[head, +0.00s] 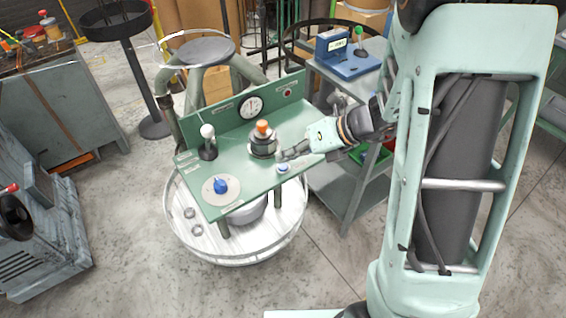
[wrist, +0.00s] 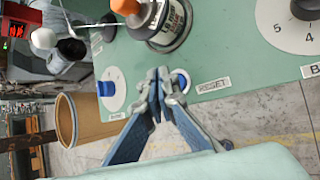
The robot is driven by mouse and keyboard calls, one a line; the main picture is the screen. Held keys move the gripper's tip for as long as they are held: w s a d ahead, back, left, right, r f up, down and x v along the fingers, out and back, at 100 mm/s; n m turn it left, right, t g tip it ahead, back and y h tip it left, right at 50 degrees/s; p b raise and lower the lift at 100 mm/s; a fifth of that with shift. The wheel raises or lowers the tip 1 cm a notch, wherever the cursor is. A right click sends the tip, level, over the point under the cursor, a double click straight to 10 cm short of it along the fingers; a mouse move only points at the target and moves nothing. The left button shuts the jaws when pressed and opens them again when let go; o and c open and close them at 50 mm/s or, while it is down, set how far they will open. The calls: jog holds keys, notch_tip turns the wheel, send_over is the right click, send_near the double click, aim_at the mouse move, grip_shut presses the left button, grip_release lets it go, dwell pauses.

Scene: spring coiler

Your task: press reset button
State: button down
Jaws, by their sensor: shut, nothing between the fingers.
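The reset button is a small blue button in a pale ring (head: 283,168) near the front right edge of the green panel (head: 235,180). In the wrist view the blue button (wrist: 182,80) shows just right of my fingertips, partly hidden by them, beside a white label that appears to read RESET (wrist: 213,85). My gripper (head: 285,156) is shut and empty, reaching in from the right, with its tips close to the button. In the wrist view its tips (wrist: 160,76) meet. I cannot tell whether they touch the button.
An orange-topped coiler unit (head: 263,142) stands just left of my gripper. A blue knob on a round plate (head: 221,186) and a white-balled lever (head: 208,134) are farther left. A gauge (head: 251,107) and red button (head: 288,92) are on the backboard.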

aim_at(286, 167)
notch_tip(286, 167, up, 5)
jog(key=p, duration=0.5)
jog(key=shift+r, duration=0.1)
dwell(0.8)
